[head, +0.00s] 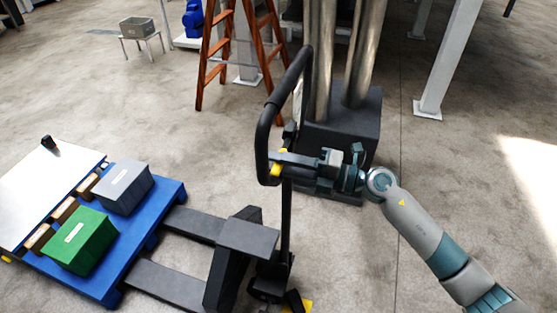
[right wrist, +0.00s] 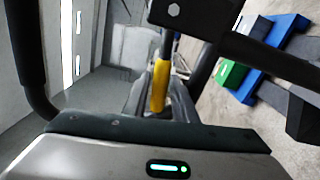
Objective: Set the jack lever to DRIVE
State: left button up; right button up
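The pallet jack's black looped handle (head: 264,130) rises at the centre of the head view. A small yellow-gripped lever (head: 276,169) sits inside the loop, partly hidden by my right gripper (head: 280,158). The gripper reaches in from the right, its fingers at the lever. In the right wrist view the yellow lever (right wrist: 160,86) stands upright just beyond the palm, with dark parts around it. Contact between fingers and lever is unclear, and so is the finger gap. I cannot read the lever's setting. My left gripper is out of view.
The jack's dark forks (head: 165,283) point left to a blue pallet (head: 128,262) carrying a green box (head: 80,240) and a grey box (head: 123,187). A dark block with pipes (head: 345,128) stands close behind the handle. An orange ladder (head: 206,70) stands further back.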

aim_at(279, 151)
grip_shut()
jog(key=shift+r+p, duration=0.35)
jog(key=shift+p, duration=0.3)
notch_tip(279, 151, up, 3)
jog(key=m+p, duration=0.3)
jog(key=p, duration=0.4)
jog(key=shift+f+m, duration=0.1)
jog(key=shift+m, duration=0.3)
jog(key=shift+w+m+p, duration=0.1)
jog(key=shift+m+p, duration=0.2)
jog(key=shift+p, duration=0.1)
grip_release()
jog(key=shift+d, duration=0.1)
